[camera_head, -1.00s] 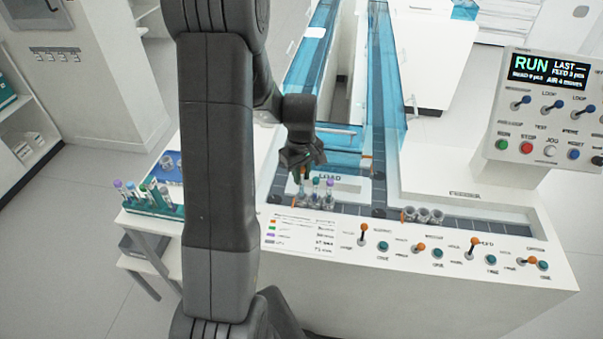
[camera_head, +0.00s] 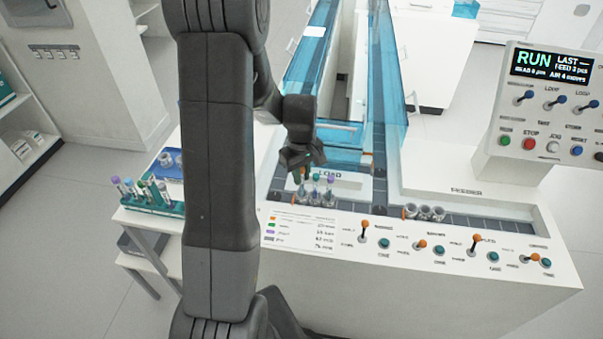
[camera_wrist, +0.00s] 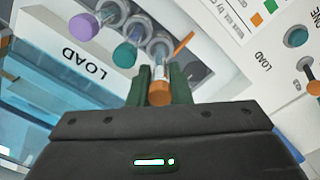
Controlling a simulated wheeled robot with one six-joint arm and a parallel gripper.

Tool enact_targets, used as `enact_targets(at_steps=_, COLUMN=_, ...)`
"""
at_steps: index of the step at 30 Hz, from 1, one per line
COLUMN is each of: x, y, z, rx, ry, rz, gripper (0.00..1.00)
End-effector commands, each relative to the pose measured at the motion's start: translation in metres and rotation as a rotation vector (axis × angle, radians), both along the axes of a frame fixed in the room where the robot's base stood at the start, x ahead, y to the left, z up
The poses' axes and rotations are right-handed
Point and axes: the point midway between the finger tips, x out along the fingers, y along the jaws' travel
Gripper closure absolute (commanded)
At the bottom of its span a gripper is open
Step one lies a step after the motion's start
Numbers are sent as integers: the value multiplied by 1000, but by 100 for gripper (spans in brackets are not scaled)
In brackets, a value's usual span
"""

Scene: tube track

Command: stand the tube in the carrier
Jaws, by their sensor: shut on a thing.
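My gripper (camera_head: 303,164) is over the near left of the track, at the LOAD place. In the wrist view its green fingers (camera_wrist: 160,90) are shut on an orange-capped tube (camera_wrist: 161,88). Three clear carriers stand in a row by the LOAD label; one holds a purple-capped tube (camera_wrist: 84,27) and the middle one a teal-capped tube (camera_wrist: 126,54). The carrier at the end of the row (camera_wrist: 160,46) lies just beyond my held tube and is partly covered by it. I cannot tell whether the tube's lower end is inside that carrier.
A teal rack (camera_head: 150,207) with several capped tubes stands at the left. Several empty carriers (camera_head: 425,211) sit on the feeder lane at right. Levers and buttons (camera_head: 420,245) line the front panel. Blue clear covers (camera_head: 385,80) run along the track behind.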

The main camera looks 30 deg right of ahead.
Motion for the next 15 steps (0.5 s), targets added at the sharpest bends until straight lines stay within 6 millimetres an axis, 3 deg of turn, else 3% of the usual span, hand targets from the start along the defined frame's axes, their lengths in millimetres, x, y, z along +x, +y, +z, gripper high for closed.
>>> enact_targets(at_steps=15, x=0, y=0, z=-6, rx=0, ry=0, rz=0, gripper=95)
